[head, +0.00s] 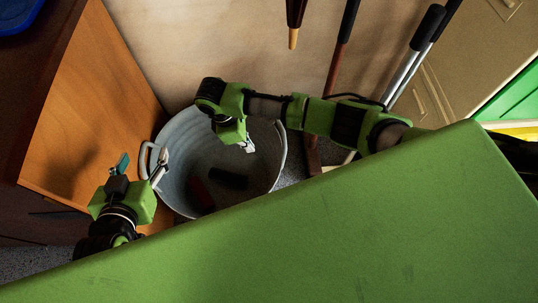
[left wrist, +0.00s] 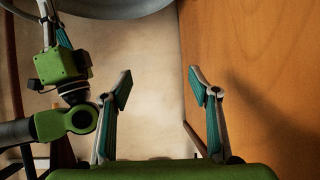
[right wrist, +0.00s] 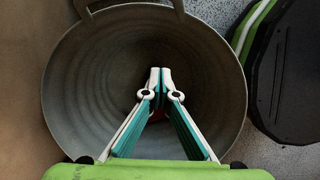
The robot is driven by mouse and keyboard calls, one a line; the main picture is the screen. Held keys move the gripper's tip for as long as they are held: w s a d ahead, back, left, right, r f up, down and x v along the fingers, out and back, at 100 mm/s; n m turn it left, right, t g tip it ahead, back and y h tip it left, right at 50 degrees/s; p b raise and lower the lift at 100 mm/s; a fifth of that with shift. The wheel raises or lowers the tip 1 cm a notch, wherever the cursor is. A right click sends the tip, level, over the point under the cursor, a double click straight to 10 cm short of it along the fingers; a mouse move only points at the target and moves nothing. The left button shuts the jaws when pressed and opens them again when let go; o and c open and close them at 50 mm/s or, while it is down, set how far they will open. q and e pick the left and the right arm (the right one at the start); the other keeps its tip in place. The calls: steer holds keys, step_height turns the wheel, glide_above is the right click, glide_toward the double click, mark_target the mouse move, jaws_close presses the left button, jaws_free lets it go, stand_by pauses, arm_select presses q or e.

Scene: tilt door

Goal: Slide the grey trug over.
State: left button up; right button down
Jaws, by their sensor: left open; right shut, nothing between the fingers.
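The grey trug (head: 181,140) is a round metal tub standing upright on the floor, with a loop handle on its left side in the head view. Its inside fills much of the right wrist view (right wrist: 75,90), and its edge shows at the top of the left wrist view (left wrist: 115,8). My left gripper (head: 141,166) is open beside the trug's left handle; nothing shows between its fingers in the left wrist view (left wrist: 158,88). My right gripper (head: 247,146) is shut and empty over the trug's opening, its fingertips together in the right wrist view (right wrist: 160,74).
A red item (head: 201,194) and a dark item (head: 229,178) lie in the trug. An orange wooden panel (head: 85,110) stands left of it. Long-handled tools (head: 341,45) lean on the pale wall behind. A beige cabinet (head: 475,55) is at the right.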

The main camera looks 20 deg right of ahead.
steer(key=a+b+x, duration=0.1)
steer(key=x, duration=0.2)
arm_select(q)
steer(key=w+d+r+t+h+b, duration=0.1)
steer(key=w+r+t, duration=0.15)
steer(key=r, duration=0.35)
steer(key=w+d+r+t+h+b, duration=0.1)
steer(key=w+d+r+t, duration=0.1)
steer(key=r+t, duration=0.3)
steer(key=s+r+t+h+b, duration=0.1)
steer(key=s+r+t, duration=0.1)
steer(key=r, duration=0.4)
steer(key=s+r+t+h, duration=0.1)
steer(key=s+r+t, duration=0.1)
steer(key=r, duration=0.4)
steer(key=shift+s+r+m+t+b, duration=0.2)
steer(key=shift+s+m+t+b, duration=0.15)
steer(key=shift+t, duration=0.3)
arm_select(e)
glide_above(273, 164)
steer(key=a, duration=0.1)
steer(key=a+x, duration=0.1)
steer(key=x, duration=0.5)
steer(key=shift+w+a+f, duration=0.3)
steer(key=shift+a+f, duration=0.05)
steer(key=shift+f, duration=0.1)
arm_select(q)
steer(key=shift+w, duration=0.2)
